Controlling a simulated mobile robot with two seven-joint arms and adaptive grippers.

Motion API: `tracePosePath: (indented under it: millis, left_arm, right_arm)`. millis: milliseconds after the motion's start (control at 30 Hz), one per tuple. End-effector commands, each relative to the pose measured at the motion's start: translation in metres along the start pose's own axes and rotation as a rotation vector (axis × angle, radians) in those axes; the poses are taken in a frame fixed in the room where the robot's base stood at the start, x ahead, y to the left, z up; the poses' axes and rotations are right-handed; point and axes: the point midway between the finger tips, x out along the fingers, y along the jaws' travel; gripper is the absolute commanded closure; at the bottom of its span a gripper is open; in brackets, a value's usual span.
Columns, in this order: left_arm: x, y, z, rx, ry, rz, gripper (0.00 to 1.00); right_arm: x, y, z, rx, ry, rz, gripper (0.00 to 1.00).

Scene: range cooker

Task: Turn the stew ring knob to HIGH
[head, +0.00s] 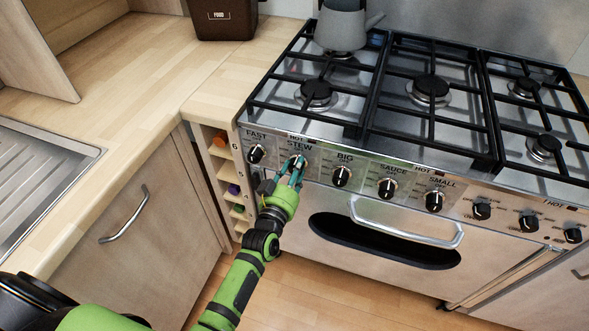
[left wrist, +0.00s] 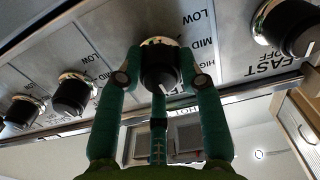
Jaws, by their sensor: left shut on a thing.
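The stew ring knob (left wrist: 160,68) is black with a pale pointer mark and a metal collar. It sits on the cooker's front panel below the STEW label (head: 299,146), second from the left. In the left wrist view, LOW and MID are printed to its right. Its pointer mark faces the lower edge of that view; the exact setting is hard to read. My left gripper (head: 292,172) has its green fingers on both sides of this knob, shut on it. It also shows in the left wrist view (left wrist: 162,80). The fingers mostly cover the knob in the head view. My right gripper is out of view.
The FAST knob (head: 256,154) is close on the left and the BIG knob (head: 342,176) on the right. The oven handle (head: 405,228) juts out below. A grey kettle (head: 342,27) stands on a back burner. A wooden counter (head: 120,90) lies left.

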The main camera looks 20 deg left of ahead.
Motion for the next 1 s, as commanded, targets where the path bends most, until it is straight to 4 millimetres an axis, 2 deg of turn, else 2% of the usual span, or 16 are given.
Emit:
tracePosePath:
  millis: [33, 1000]
  left_arm:
    - [0.0031, -0.0012, -0.0103, -0.020, 0.023, -0.002, 0.95]
    - [0.0036, -0.0060, -0.0093, -0.815, 0.027, 0.004, 0.95]
  right_arm:
    - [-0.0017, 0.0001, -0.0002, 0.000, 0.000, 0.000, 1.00]
    - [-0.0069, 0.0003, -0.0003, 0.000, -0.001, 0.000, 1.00]
